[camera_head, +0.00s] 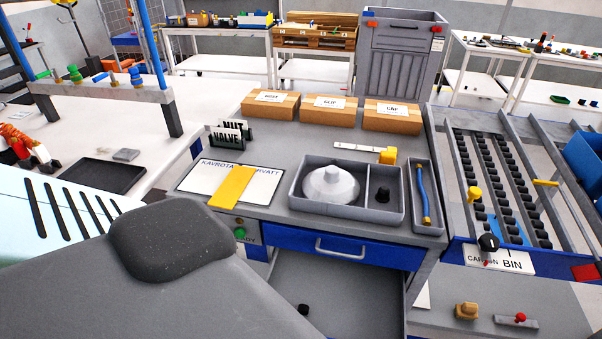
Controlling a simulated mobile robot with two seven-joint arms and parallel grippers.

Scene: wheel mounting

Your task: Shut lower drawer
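The workbench (284,208) stands in the middle of the view. Its upper drawer (290,238), with a blue front and a grey bar handle (340,248), looks shut. Below it the lower drawer (350,300) stands open, and I look down into its grey inside. A small black part (303,309) lies on its floor. The lower drawer's front and handle are out of view past the bottom edge. Neither of my grippers shows in this view, so I see no contact with the drawer.
On the bench stand a grey tray (297,196) with a white domed part (331,185), and cardboard boxes (330,110). A roller rack (500,190) with a bin label stands at the right. A large grey shape blocks the lower left.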

